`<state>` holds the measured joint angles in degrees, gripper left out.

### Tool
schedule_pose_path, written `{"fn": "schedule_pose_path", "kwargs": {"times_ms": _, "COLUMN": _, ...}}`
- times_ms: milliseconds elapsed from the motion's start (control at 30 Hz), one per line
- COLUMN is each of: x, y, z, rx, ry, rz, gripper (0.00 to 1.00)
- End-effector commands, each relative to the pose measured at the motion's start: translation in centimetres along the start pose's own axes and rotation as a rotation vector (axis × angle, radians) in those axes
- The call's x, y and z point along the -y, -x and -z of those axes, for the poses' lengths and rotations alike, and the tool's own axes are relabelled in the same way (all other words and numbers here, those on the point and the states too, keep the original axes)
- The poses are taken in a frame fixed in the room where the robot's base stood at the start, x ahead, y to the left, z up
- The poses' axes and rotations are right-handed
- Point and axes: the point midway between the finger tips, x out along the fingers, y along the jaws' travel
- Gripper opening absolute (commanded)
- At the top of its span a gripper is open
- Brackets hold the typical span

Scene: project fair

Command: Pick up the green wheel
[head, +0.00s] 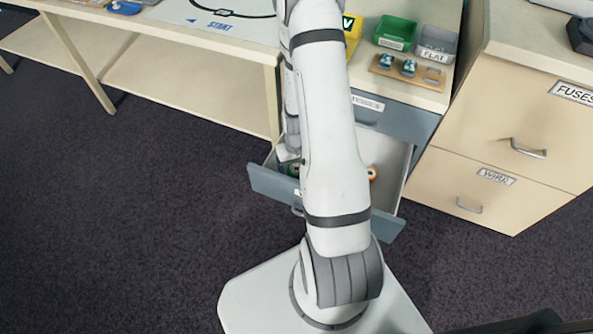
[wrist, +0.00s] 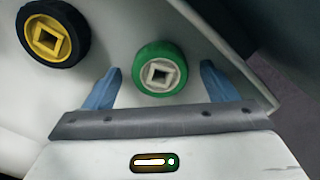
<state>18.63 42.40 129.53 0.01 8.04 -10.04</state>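The green wheel (wrist: 160,70) has a pale hub with a square hole and lies face up in the wrist view. It is on the light floor of the open drawer (head: 265,183). My gripper (wrist: 160,78) is open, its two blue fingers on either side of the wheel with gaps between. No contact with the wheel shows. In the head view my arm covers most of the drawer's inside and the gripper, and only a small bit of green shows beside the arm.
A black wheel with a yellow hub (wrist: 50,37) lies left of the green one. The drawer's walls are close around. On the desk above stand a green bin (head: 396,32), a grey bin (head: 437,43) and a wooden holder (head: 409,70). A cabinet (head: 505,130) stands to the right.

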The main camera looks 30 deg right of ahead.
Motion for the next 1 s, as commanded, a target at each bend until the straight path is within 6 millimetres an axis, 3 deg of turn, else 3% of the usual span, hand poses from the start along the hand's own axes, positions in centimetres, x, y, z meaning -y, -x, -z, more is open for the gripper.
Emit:
{"fn": "schedule_pose_path", "kwargs": {"times_ms": 567, "x": 0.1, "y": 0.0, "z": 0.0, "rx": 0.000, "ry": 0.002, "rz": 0.000, "gripper": 0.33}}
{"fn": "schedule_pose_path", "kwargs": {"times_ms": 833, "x": 0.1, "y": 0.3, "z": 0.0, "rx": -0.001, "ry": 0.002, "rz": 0.000, "gripper": 0.32}}
{"fn": "schedule_pose_path", "kwargs": {"times_ms": 1000, "x": 0.1, "y": 2.8, "z": 0.1, "rx": -0.003, "ry": 0.002, "rz": -0.001, "gripper": 0.32}}
